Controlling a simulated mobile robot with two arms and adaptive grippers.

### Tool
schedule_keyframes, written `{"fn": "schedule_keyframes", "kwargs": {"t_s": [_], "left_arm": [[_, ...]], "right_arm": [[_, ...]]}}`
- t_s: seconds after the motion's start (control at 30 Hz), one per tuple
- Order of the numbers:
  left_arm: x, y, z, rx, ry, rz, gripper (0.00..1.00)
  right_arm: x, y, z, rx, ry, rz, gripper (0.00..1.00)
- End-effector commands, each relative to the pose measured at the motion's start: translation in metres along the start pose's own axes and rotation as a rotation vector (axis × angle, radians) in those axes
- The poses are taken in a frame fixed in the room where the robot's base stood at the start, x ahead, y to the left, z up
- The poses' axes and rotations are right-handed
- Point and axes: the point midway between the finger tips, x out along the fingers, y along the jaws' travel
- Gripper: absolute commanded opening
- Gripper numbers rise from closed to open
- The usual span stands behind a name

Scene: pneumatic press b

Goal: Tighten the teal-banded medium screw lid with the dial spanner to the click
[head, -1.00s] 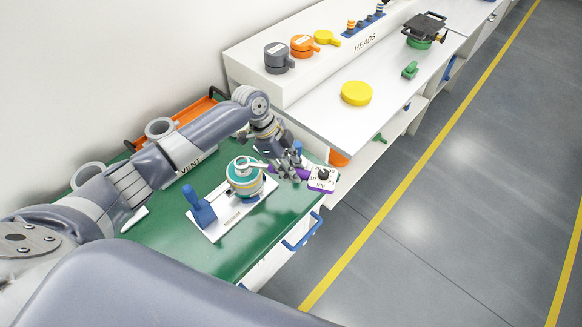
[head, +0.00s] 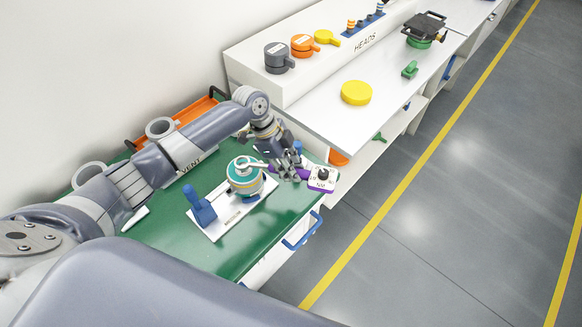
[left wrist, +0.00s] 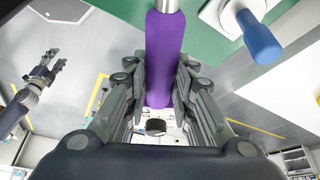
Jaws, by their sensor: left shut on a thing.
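The teal-banded medium lid (head: 243,182) sits on a round vessel on a white board (head: 226,222) on the green bench. The dial spanner (head: 323,180) has its grey head over the top of the lid, and its purple handle reaches right to a white dial end. My left gripper (head: 287,169) is shut around the purple handle, between lid and dial. The left wrist view shows the purple handle (left wrist: 165,55) between its fingers. My right gripper (left wrist: 49,66) shows small in that view, fingers apart and empty. The lid's thread is hidden.
A blue upright handle (head: 201,206) stands on the board left of the lid. An orange tray (head: 178,118) lies at the bench's back. A yellow disc (head: 356,92) rests on the white side bench. A blue rail (head: 302,232) sticks out at the green bench's front edge.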

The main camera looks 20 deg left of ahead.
Motion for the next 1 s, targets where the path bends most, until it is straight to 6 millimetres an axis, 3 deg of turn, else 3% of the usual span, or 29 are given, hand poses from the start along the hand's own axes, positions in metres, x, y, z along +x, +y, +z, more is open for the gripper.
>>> {"fn": "schedule_keyframes", "kwargs": {"t_s": [1.0], "left_arm": [[0.0068,-0.0005,0.0024,0.001,0.002,-0.001,0.00]], "right_arm": [[0.0027,-0.0027,-0.0008,0.002,0.001,-0.003,0.44]]}}
